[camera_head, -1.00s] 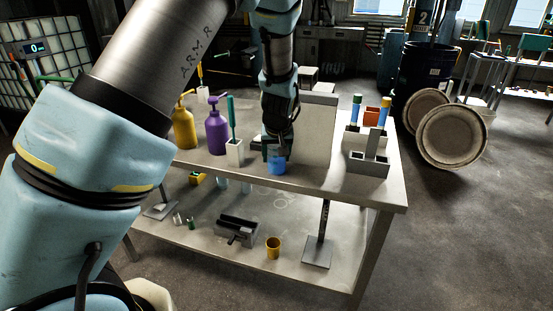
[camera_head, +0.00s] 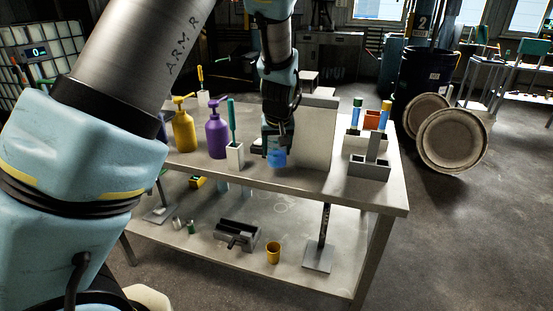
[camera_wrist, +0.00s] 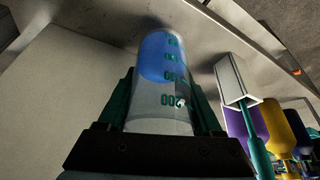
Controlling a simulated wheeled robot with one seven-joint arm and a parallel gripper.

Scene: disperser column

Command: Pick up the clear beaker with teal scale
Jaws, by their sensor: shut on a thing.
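The clear beaker with teal scale (camera_wrist: 165,95) stands out between the two green fingers of my gripper (camera_wrist: 162,100) in the wrist view. The fingers are shut on its sides. Teal marks and digits run along its wall, and blue shows in or through its far end. In the head view my gripper (camera_head: 276,143) points down over the back worktable, and the beaker (camera_head: 277,158) shows as a blue shape below it. It appears slightly above the tabletop, but the gap is hard to judge.
A white holder with a green-handled tool (camera_head: 235,156), a purple pump bottle (camera_head: 217,138) and a yellow pump bottle (camera_head: 184,130) stand left of the beaker. A light upright panel (camera_head: 316,135) is close on its right. Grey block holders (camera_head: 369,170) stand further right.

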